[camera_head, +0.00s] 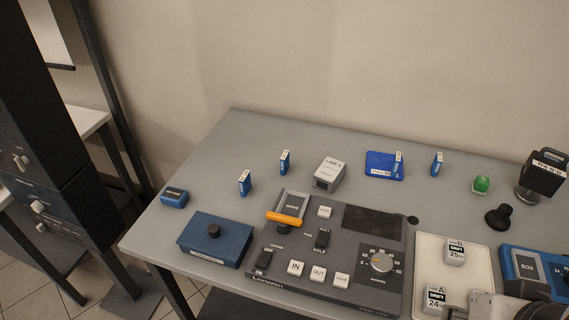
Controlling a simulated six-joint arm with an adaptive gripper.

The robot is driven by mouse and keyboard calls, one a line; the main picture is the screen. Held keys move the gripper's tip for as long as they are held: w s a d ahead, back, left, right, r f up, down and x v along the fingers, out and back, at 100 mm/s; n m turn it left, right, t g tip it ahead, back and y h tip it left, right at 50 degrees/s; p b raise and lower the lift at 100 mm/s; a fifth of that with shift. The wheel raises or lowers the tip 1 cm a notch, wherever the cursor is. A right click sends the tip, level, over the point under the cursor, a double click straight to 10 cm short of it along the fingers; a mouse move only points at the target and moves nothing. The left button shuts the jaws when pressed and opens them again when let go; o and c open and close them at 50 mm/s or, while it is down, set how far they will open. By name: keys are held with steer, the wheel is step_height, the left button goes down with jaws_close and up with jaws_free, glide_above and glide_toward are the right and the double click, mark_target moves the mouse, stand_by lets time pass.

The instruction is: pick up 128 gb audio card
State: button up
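A third card (398,163) stands at the right side of a flat blue tray (376,170). A further card (437,164) stands to the right of that tray. Their print is too small to read, so I cannot tell which is the 128 GB audio card. Part of my arm shows at the bottom right edge; my gripper's fingers are not in view.
A dark control panel (299,254) with buttons and a dial fills the front middle. A blue box (216,238) with a black knob is to its left. A white block (329,174), pale tray (424,259), black knob (498,217) and black-headed device (543,174) also stand here.

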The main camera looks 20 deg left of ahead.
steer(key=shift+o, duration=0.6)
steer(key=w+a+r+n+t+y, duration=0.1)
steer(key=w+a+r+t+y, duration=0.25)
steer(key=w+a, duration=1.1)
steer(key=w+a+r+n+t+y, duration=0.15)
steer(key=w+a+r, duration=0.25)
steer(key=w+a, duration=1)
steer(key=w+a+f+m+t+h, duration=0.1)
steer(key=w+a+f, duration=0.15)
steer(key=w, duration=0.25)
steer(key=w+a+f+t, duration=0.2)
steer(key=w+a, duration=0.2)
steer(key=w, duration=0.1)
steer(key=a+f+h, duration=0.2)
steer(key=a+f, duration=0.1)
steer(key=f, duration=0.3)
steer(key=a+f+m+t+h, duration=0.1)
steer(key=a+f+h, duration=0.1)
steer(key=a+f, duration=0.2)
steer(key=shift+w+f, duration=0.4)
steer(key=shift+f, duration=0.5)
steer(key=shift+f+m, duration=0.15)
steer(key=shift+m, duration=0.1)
